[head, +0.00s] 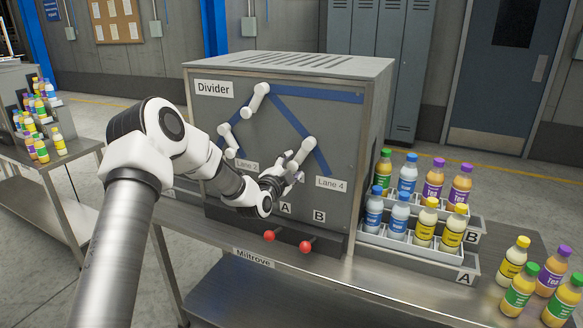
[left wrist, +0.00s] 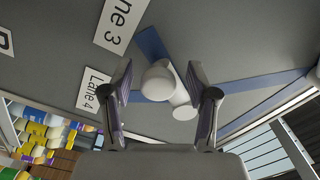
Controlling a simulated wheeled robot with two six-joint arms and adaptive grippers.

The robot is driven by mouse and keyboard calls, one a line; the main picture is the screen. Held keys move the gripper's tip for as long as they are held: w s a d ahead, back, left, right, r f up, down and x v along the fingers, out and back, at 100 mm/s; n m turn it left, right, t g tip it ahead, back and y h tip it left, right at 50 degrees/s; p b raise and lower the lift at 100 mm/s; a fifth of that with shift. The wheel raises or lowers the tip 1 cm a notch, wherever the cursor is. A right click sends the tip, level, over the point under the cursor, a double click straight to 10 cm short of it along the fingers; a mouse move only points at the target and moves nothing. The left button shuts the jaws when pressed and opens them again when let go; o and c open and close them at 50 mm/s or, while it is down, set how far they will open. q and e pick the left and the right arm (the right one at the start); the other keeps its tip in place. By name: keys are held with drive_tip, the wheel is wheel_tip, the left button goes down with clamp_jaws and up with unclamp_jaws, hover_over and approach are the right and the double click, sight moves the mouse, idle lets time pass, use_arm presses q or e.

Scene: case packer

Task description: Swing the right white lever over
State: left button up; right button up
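The right white lever (head: 306,147) is on the grey front panel of the Divider machine, above the Lane 4 label (head: 331,184). My left gripper (head: 292,168) is at this lever, with its fingers pointing at the panel. In the left wrist view, the lever (left wrist: 160,82) shows between the two spread fingers, with visible gaps on both sides. The gripper is open. In the head view, its fingers and wrist hide the lever's lower part. My right gripper is not in view.
Two more white levers, an upper one (head: 257,97) and a left one (head: 228,140), are on the panel. Red knobs (head: 269,236) stick out below. Bottles (head: 423,227) stand in trays at right. Blue strips (head: 318,94) mark the panel.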

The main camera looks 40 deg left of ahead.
use_arm(q)
drive_tip(key=v, duration=1.2)
drive_tip(key=shift+f, duration=0.1)
idle(0.9)
